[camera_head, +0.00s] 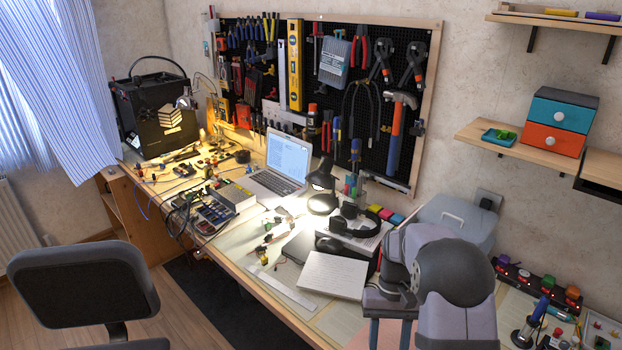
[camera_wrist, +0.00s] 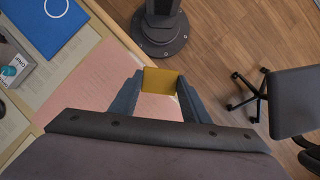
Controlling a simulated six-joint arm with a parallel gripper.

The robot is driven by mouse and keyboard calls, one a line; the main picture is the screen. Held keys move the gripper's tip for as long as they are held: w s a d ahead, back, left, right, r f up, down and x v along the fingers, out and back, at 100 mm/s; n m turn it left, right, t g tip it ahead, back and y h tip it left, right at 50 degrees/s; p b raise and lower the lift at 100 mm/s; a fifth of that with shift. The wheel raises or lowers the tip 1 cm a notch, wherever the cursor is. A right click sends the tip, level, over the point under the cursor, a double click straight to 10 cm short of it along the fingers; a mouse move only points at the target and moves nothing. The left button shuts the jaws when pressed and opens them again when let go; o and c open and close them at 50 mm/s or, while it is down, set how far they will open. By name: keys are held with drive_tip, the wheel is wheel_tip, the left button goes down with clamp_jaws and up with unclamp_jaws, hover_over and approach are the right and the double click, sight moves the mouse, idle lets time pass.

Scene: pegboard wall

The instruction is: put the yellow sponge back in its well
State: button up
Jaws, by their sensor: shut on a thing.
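The yellow sponge (camera_wrist: 160,80) is between the two blue-grey fingers of my gripper (camera_wrist: 160,90) in the wrist view. The fingers are shut on its sides, and the sponge is over the pink mat (camera_wrist: 100,75) near the bench edge. In the head view my gripper (camera_head: 391,335) points down at the lower middle, and the sponge is out of sight there. A soldering iron with a blue handle (camera_head: 540,308) stands in a holder at the lower right. I cannot make out the sponge's well in either view.
A white keyboard-like slab (camera_head: 333,275) and headphones (camera_head: 355,225) lie left of my arm. A grey-blue case (camera_head: 450,222) stands behind it. A row of coloured knobs (camera_head: 540,283) runs along the right. In the wrist view a grey box (camera_wrist: 14,68) stands at the left.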

drive_tip(key=shift+n, duration=0.6)
drive_tip(key=a, duration=0.4)
drive_tip(key=shift+s+f, duration=0.1)
drive_tip(key=shift+f, duration=0.1)
drive_tip(key=shift+d, duration=0.1)
